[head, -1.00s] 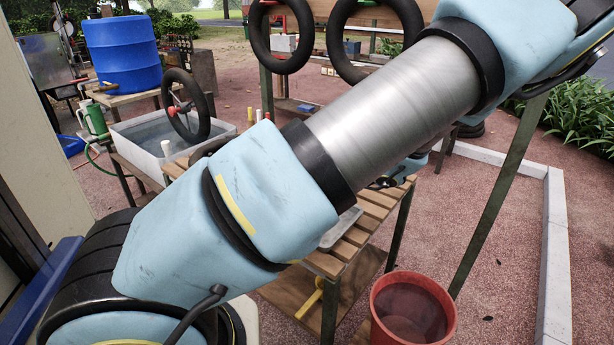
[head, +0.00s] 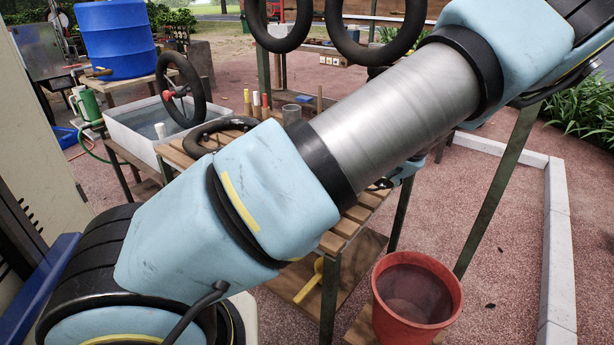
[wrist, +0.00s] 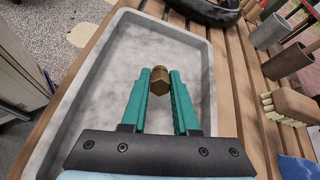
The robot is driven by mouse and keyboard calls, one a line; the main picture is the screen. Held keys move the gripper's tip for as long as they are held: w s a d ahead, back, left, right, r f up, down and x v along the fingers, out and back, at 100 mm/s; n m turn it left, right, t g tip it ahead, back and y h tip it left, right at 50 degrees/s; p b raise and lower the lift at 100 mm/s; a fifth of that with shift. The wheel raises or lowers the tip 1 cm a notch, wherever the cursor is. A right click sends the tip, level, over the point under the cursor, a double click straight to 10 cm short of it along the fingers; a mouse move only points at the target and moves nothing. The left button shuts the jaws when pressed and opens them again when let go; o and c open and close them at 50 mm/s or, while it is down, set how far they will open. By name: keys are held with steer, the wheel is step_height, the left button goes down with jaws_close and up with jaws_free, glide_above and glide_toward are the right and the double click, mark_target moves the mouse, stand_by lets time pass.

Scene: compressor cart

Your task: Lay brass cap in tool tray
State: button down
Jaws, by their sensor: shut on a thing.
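The brass cap (wrist: 159,82) is a small hexagonal piece between the teal fingertips of my gripper (wrist: 160,76) in the wrist view. The gripper is shut on it. Both are over the inside of the grey tool tray (wrist: 60,88), which lies on the slatted wooden bench. The tray floor under the cap looks bare. I cannot tell whether the cap touches it. In the head view my arm hides the cap, the tray and the fingers.
A black tyre (wrist: 205,8) lies beyond the tray. Pipe pieces (wrist: 268,32), a brush (wrist: 292,104) and blue cloth (wrist: 298,168) sit to its right. In the head view, a red bucket (head: 417,300) stands by the slatted bench (head: 345,228), and a water tub (head: 125,128) is behind.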

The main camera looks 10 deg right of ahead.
steer(key=shift+f, duration=0.45)
steer(key=c, duration=0.6)
jaws_free()
steer(key=b+v, duration=0.1)
steer(key=v, duration=1)
steer(key=shift+w+a, duration=0.1)
